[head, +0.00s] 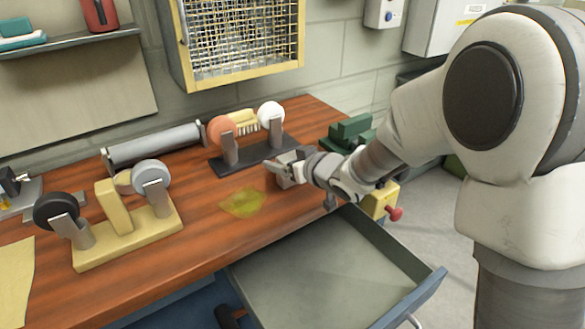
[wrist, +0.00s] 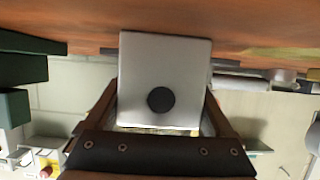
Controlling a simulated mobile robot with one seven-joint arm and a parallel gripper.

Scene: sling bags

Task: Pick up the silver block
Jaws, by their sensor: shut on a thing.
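The silver block (wrist: 165,65) is a pale grey square-faced block with a dark round spot, and it fills the middle of the wrist view. My gripper (wrist: 160,100) is shut on it, with a finger along each side. In the head view my gripper (head: 282,172) is over the right part of the wooden workbench (head: 225,235), and the block is small and partly covered by the fingers there. I cannot tell whether the block touches the bench top.
A yellow-green patch (head: 242,203) lies left of my gripper. A grinder on a dark base (head: 255,157) stands behind it, and a cream-based grinder (head: 130,240) stands left. Green blocks (head: 350,132) are at the right back. An open drawer (head: 325,275) juts out in front.

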